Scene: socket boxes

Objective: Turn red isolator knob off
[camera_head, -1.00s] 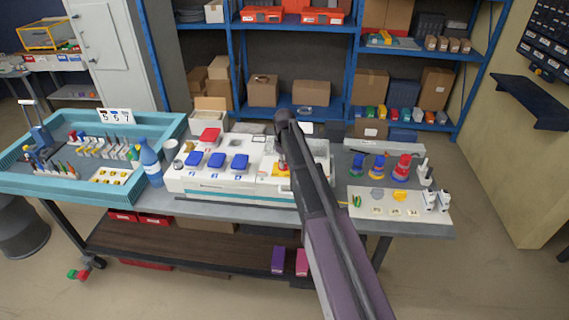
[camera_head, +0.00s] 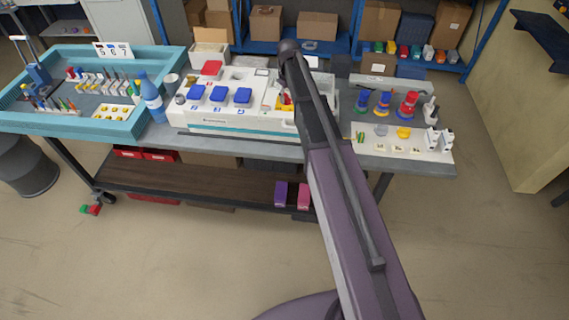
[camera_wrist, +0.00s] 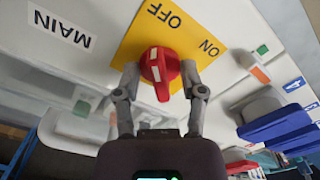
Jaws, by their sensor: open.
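The red isolator knob (camera_wrist: 161,68) is on a yellow plate (camera_wrist: 135,40) marked OFF and ON, on the white panel. Its raised grip runs nearly up and down in the wrist view, roughly in line with the OFF label; I cannot tell which end is the pointer. My gripper (camera_wrist: 160,75) is open, with one finger on each side of the knob. Whether the fingers touch it is unclear. In the head view, the red and yellow of the isolator (camera_head: 284,101) show at the edge of my arm, which hides the rest and my gripper.
The white socket box (camera_head: 240,123) stands on the bench, with blue-lidded sockets (camera_head: 220,94) left of the isolator. A blue bottle (camera_head: 152,98) and a teal tray (camera_head: 100,127) are further left. Coloured plugs (camera_head: 384,101) stand right. A MAIN label (camera_wrist: 59,26) is near the knob.

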